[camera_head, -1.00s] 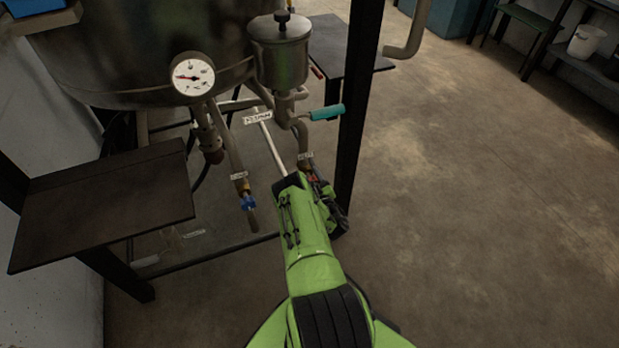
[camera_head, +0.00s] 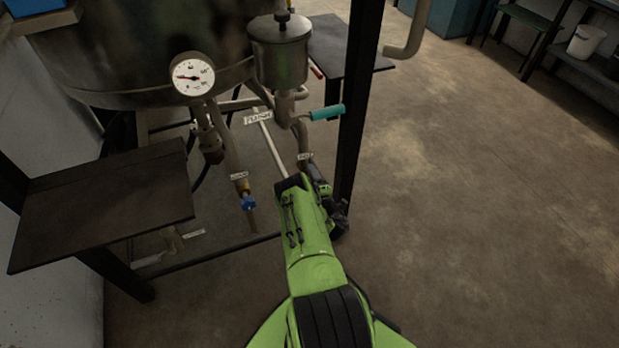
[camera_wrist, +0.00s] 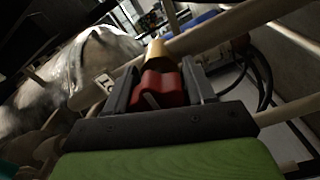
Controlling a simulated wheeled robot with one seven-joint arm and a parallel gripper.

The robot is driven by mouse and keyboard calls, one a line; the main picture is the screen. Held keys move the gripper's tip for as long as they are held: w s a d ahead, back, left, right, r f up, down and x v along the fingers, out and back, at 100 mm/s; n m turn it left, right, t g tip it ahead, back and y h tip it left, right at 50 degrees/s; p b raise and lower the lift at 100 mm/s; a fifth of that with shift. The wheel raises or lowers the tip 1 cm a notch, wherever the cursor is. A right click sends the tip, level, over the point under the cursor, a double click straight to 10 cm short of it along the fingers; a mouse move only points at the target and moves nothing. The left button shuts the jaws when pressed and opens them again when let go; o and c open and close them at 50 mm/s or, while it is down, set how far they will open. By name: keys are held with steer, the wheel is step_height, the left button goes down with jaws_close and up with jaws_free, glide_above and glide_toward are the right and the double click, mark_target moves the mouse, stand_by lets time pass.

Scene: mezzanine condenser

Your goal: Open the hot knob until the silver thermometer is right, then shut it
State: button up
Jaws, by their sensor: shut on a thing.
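The red knob (camera_wrist: 158,90) sits between the jaws of my gripper (camera_wrist: 160,88) in the wrist view, in front of a brass valve body (camera_wrist: 155,52). My gripper is shut on it. In the head view my green arm hides most of this knob. The blue knob (camera_head: 248,202) hangs on a pipe to the left of my gripper. A round white dial thermometer with a silver rim (camera_head: 193,76) is on the tank's front; its needle points to the left. The fine scale is too small to read.
A teal-handled lever (camera_head: 327,112) sticks out above my gripper. A dark post (camera_head: 358,110) stands just right of my arm. A dark shelf (camera_head: 100,205) is at the left. The floor at right (camera_head: 480,200) is clear.

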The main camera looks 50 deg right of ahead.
steer(key=shift+s+f+n, duration=0.1)
steer(key=shift+n, duration=1.9)
steer(key=o, duration=1)
